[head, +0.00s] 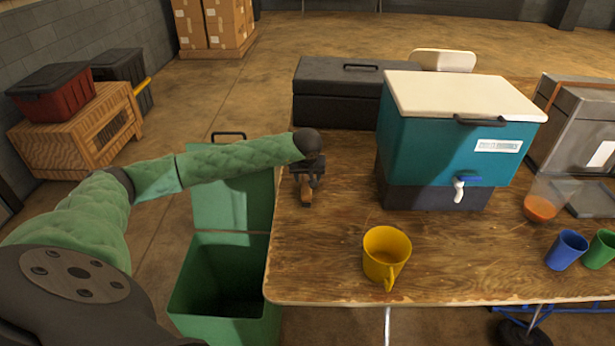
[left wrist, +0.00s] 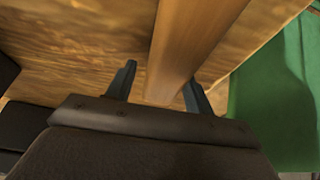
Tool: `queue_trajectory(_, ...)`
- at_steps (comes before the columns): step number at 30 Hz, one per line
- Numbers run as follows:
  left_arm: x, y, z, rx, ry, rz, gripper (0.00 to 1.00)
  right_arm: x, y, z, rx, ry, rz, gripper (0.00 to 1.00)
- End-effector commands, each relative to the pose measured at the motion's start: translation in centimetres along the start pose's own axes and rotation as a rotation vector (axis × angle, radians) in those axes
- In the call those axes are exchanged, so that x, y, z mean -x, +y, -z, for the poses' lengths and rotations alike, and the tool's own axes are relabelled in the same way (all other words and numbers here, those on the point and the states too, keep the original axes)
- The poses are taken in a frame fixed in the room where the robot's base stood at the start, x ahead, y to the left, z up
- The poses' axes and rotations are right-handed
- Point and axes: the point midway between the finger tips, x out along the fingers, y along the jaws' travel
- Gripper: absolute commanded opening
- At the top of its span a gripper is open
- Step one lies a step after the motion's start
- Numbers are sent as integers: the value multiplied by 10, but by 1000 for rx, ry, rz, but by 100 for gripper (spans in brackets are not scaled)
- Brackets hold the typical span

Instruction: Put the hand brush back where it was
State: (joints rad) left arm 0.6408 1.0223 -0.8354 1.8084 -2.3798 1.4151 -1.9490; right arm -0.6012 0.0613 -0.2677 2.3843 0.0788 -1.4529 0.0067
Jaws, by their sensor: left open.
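The hand brush (head: 306,196) is at the left edge of the wooden table (head: 330,240), mostly hidden under my left gripper; only a small brown wooden part shows in the head view. In the left wrist view its smooth wooden handle (left wrist: 195,40) runs between the two fingers. My left gripper (head: 307,180) points down over the brush. It is open, with one dark finger on each side of the handle, and it also shows in the left wrist view (left wrist: 160,88). I cannot tell whether the fingers touch the handle. My right gripper is not in view.
A teal cooler (head: 450,140) with a tap stands right of the brush. A yellow mug (head: 386,252) is near the front edge. A black case (head: 335,92) lies behind. A green open bin (head: 200,275) stands left of the table. Blue (head: 566,250) and green cups (head: 601,250) are at right.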

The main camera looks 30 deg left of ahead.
Motion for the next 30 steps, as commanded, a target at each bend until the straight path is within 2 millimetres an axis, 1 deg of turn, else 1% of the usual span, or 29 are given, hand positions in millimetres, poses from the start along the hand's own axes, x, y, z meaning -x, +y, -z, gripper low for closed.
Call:
queue_trajectory(2,3,0,1,0,0,0,52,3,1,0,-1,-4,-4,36)
queue_trajectory(5,11,0,1,0,1,0,52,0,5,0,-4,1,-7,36)
queue_trajectory(8,27,0,1,-1,4,-1,52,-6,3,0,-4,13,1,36)
queue_trajectory(15,74,0,1,-1,3,-1,52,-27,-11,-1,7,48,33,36)
queue_trajectory(18,92,0,1,0,3,-1,52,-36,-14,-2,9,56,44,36)
queue_trajectory(21,105,0,1,0,3,-1,52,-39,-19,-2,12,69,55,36)
queue_trajectory(25,117,0,1,0,1,-1,52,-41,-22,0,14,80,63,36)
queue_trajectory(30,122,0,1,0,0,-1,52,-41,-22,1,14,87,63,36)
